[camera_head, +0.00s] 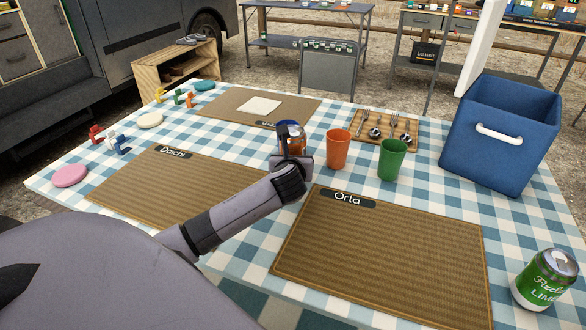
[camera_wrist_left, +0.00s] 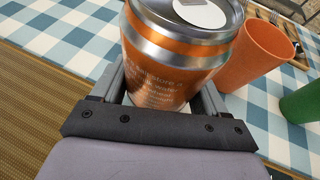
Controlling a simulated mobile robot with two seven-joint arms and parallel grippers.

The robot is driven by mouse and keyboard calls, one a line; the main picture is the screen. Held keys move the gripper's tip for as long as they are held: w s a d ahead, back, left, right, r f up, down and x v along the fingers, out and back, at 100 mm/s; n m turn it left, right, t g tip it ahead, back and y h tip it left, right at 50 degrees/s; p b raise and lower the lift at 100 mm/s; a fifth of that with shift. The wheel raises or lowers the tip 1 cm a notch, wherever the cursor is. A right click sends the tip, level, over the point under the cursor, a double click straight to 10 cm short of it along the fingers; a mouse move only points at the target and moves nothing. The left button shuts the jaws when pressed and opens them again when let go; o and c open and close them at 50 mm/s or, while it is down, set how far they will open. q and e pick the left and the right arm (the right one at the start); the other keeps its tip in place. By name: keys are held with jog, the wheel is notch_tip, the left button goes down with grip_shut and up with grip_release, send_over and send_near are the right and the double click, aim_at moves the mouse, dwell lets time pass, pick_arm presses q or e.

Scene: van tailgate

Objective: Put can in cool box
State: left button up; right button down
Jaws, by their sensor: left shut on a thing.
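An orange and silver can (camera_head: 298,146) stands near the middle of the table; it fills the upper middle of the left wrist view (camera_wrist_left: 178,62). My left gripper (camera_head: 291,155) is shut on this can, a finger on each side, and hides part of it in the head view. I cannot tell whether the can touches the cloth. A green can with a lime label (camera_head: 543,280) sits at the right front of the table. The blue cool box (camera_head: 495,152), with a white handle, stands open-topped at the right back. My right gripper is not in view.
An orange cup (camera_head: 338,149) and a green cup (camera_head: 391,159) stand between the held can and the cool box. Behind them is a wooden cutlery tray (camera_head: 412,134). The Orla placemat (camera_head: 375,250) is bare. A white panel (camera_head: 484,45) rises behind the box.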

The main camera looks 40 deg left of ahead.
pick_arm(q)
notch_tip(320, 180, down, 2)
jog(key=shift+f, duration=0.1)
jog(key=o, duration=1.3)
